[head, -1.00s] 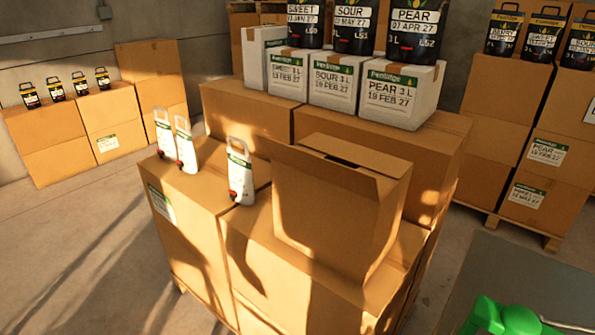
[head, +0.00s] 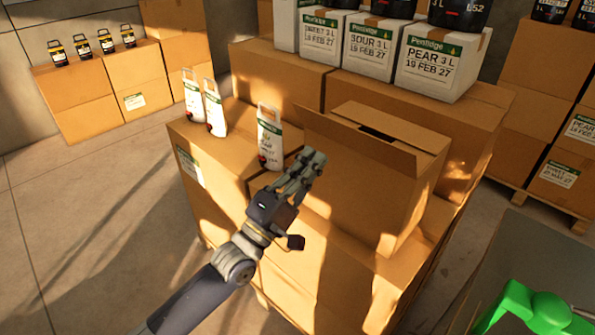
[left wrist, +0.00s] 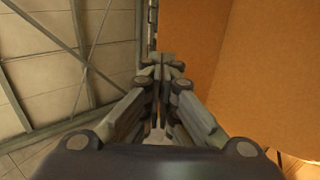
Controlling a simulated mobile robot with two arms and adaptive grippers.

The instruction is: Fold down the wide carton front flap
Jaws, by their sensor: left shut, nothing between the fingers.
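The wide carton (head: 385,210) stands on a stack of brown boxes. Its front flap (head: 365,146) stands up and leans outward along the near top edge. Behind it another top panel (head: 395,122) lies across the opening, with a dark gap between them. My left gripper (head: 317,160) is shut and empty, in front of the carton's left part, a little below the flap in the picture. In the left wrist view its fingers (left wrist: 166,62) are together, with a brown cardboard face to their right. I cannot tell whether they touch it. My right gripper is not in view.
A white pouch (head: 269,138) with a red tap stands close left of the gripper, with two more farther left (head: 203,103). Labelled white boxes (head: 437,64) stand behind the carton. A green object (head: 535,310) is at bottom right. The floor at left is clear.

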